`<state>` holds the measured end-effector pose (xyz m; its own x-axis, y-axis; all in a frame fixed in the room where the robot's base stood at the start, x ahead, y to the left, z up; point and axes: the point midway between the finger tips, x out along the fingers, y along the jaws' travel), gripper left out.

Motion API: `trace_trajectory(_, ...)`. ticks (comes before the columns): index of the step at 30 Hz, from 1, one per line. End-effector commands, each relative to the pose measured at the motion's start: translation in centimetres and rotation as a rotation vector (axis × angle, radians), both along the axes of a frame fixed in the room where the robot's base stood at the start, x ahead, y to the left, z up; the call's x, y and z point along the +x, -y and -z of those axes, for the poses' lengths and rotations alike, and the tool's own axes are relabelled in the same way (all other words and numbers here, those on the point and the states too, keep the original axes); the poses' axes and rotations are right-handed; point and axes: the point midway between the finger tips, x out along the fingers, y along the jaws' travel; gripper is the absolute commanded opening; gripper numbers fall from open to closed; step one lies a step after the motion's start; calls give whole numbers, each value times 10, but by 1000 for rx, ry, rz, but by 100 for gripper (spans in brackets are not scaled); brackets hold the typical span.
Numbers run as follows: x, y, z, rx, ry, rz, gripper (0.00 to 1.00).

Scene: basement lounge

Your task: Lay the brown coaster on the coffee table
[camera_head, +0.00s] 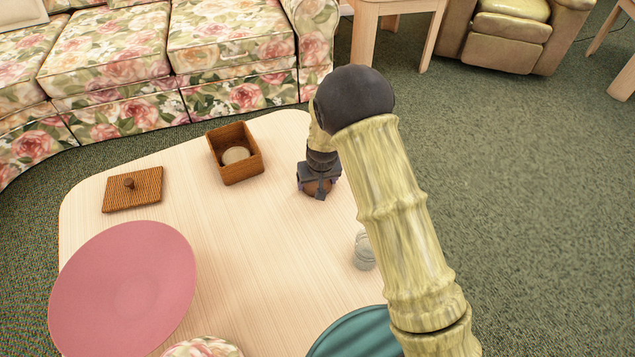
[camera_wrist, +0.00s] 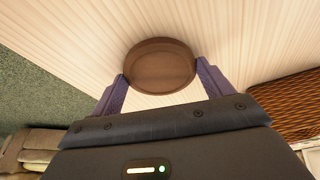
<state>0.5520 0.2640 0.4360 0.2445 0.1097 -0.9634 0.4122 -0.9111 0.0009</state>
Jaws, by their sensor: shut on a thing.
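The brown coaster (camera_wrist: 160,68) is a round, dark brown disc with a raised rim. In the wrist view it sits between the two fingers of my gripper (camera_wrist: 160,80), which are shut on its sides. In the head view my gripper (camera_head: 319,183) points down over the right back part of the coffee table (camera_head: 240,220), and a little of the coaster (camera_head: 318,189) shows under it. The table top is pale wood. I cannot tell whether the coaster touches it.
A square wicker box (camera_head: 236,170) with a round pale thing inside stands left of my gripper. Its wicker lid (camera_head: 133,190), a pink round mat (camera_head: 125,290), a teal round thing (camera_head: 350,335) and a small glass jar (camera_head: 363,252) are on the table. A floral sofa (camera_head: 225,45) stands behind.

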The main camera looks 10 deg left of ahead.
Motion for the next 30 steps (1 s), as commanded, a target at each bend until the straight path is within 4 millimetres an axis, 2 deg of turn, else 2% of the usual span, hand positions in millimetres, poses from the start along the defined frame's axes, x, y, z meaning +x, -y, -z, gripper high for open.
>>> trace_trajectory(7, 0, 0, 3, 0, -1, 0, 58)
trace_trajectory(8, 0, 0, 2, 0, 0, 1, 85)
trace_trajectory(10, 0, 0, 2, 0, -1, 1, 99)
trace_trajectory(20, 0, 0, -3, 0, 0, 0, 100)
trace_trajectory(25, -5, 2, -24, 0, 0, 1, 100)
trace_trajectory(30, -13, 5, -57, 1, 2, -1, 100)
